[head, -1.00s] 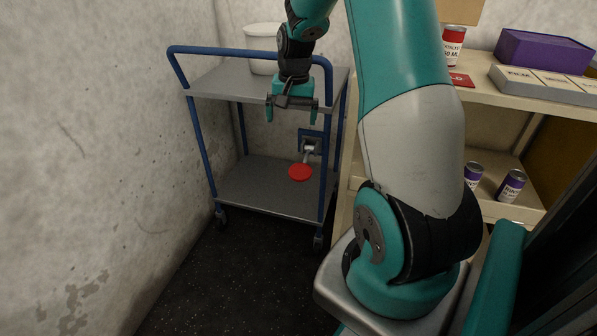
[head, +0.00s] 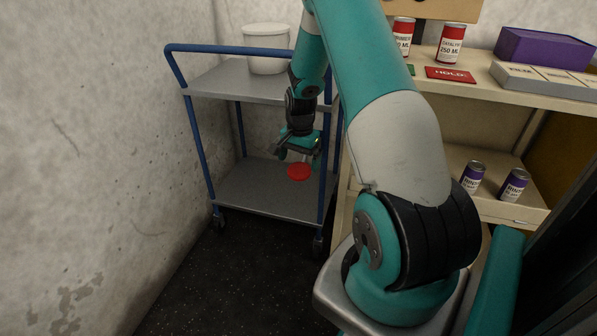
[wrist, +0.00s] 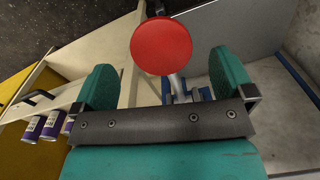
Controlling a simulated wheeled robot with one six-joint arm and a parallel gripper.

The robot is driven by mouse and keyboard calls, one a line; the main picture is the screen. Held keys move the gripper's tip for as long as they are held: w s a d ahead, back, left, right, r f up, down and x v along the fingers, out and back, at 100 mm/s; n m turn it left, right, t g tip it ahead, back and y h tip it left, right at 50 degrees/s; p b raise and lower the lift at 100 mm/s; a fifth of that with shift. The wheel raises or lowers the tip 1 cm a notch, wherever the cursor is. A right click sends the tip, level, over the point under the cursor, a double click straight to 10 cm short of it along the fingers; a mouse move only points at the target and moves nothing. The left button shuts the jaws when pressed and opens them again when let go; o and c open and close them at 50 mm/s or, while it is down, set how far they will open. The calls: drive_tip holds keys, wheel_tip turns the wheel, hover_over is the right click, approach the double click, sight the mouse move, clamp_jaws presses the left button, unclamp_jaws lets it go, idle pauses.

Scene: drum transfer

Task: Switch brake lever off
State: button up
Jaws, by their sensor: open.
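The brake lever has a round red knob (head: 299,172) at the front of the blue-framed cart, low on its right side. In the wrist view the red knob (wrist: 161,46) lies ahead of and between the two teal fingers, with its grey rod running back to a blue bracket (wrist: 188,95). My gripper (head: 297,158) is open, right behind and around the knob in the head view. In the wrist view my gripper (wrist: 158,80) shows a finger on each side, apart from the knob. The lever's mount is hidden behind my gripper in the head view.
The cart (head: 262,207) stands by the concrete wall, with a white tub (head: 266,66) on its top shelf. A shelf unit (head: 482,101) to the right holds red-labelled cans, purple cans (head: 472,177) and a purple box (head: 541,50). The dark floor in front is clear.

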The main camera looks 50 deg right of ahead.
sight(299, 171)
drive_tip(key=shift+w+f, duration=0.1)
drive_tip(key=shift+f, duration=1.8)
drive_tip(key=c, duration=1.3)
drive_tip(key=shift+r, duration=0.15)
